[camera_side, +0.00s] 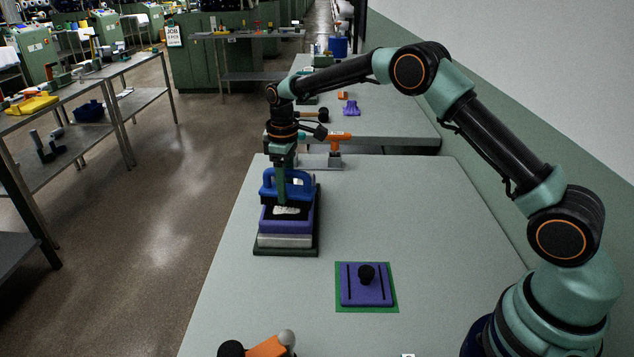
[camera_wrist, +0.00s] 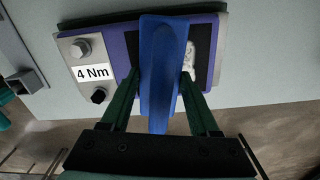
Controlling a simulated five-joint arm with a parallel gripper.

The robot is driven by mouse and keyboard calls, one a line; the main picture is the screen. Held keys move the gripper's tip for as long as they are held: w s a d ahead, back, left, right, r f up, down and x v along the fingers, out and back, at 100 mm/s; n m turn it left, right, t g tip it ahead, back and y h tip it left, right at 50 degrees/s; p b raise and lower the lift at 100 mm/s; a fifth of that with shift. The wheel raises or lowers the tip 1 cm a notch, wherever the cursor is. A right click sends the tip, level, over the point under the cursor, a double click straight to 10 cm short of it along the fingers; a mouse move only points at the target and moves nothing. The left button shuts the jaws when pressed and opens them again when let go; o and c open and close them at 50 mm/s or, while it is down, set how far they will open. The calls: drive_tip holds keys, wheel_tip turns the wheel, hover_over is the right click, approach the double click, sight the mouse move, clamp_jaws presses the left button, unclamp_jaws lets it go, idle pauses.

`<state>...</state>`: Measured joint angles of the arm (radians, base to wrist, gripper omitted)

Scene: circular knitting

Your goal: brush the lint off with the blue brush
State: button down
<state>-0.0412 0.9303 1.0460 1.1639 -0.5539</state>
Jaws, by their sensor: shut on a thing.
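The blue brush (camera_side: 285,187) is in my gripper (camera_side: 285,178), whose fingers close on its handle. In the wrist view the brush (camera_wrist: 162,75) stands between the two green fingers of my gripper (camera_wrist: 160,88). It is over a purple block (camera_side: 302,223) with a dark top, which sits on a grey block and a dark base. White lint (camera_side: 287,210) shows on the dark top beside the brush, and the lint also shows in the wrist view (camera_wrist: 187,62). I cannot tell whether the bristles touch the top.
A purple plate with a black knob (camera_side: 367,285) lies on a green mat to the right. An orange-handled tool (camera_side: 268,347) is at the front edge. An orange tool on a stand (camera_side: 338,140) is behind. The table's middle right (camera_side: 420,210) is clear.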

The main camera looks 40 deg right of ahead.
drive_tip(key=shift+s+a, duration=0.95)
drive_tip(key=shift+s, duration=0.1)
drive_tip(key=shift+r, duration=0.1)
drive_tip(key=shift+w+d+f, duration=0.2)
drive_tip(key=shift+w+d, duration=0.8)
drive_tip(key=shift+w, duration=0.05)
drive_tip(key=shift+r, duration=2.55)
